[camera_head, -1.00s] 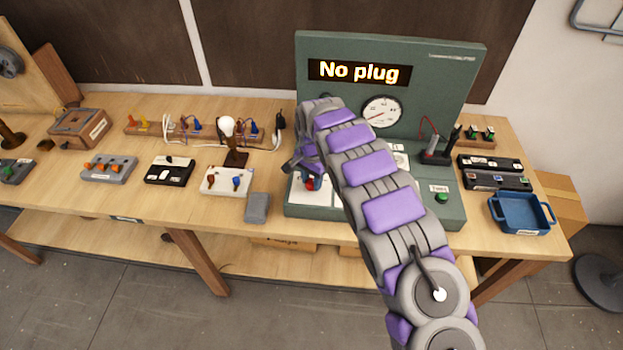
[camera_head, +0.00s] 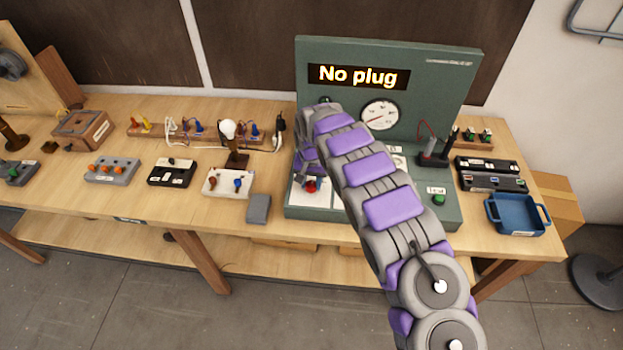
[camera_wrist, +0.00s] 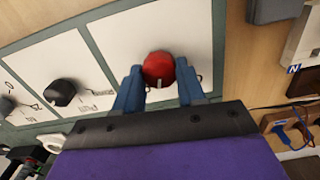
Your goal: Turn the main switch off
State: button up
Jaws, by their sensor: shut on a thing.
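The main switch is most likely the red knob (camera_wrist: 158,69) on a white plate of the green test panel (camera_head: 450,75); it also shows in the head view (camera_head: 311,186). A pale mark on the knob points toward my gripper in the wrist view. My gripper (camera_wrist: 160,85) has its two blue fingers on either side of the knob and is shut on it. In the head view my gripper (camera_head: 308,170) is partly hidden by my arm. The panel's display (camera_head: 358,76) reads "No plug".
A black knob (camera_wrist: 61,92) sits on the neighbouring plate. A green button (camera_head: 438,199) is at the panel's right. A grey block (camera_head: 259,209) and a white switch box (camera_head: 228,183) lie left of the panel. A blue tray (camera_head: 517,214) stands at the right.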

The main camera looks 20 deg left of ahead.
aim_at(311, 183)
jog(key=n+p, duration=0.1)
jog(key=n, duration=0.3)
jog(key=n+p, duration=0.1)
jog(key=n, duration=0.1)
jog(key=shift+w+a+r+n+p, duration=0.15)
jog(key=shift+r+n+p, duration=0.1)
jog(key=shift+n+p, duration=0.1)
jog(key=n+p, duration=0.2)
jog(key=n, duration=0.3)
jog(key=shift+n, duration=0.25)
jog(key=o, duration=1.1)
jog(key=shift+f, duration=0.2)
jog(key=shift+c, duration=0.2)
notch_tip(311, 183, up, 17)
jog(key=shift+r, duration=0.15)
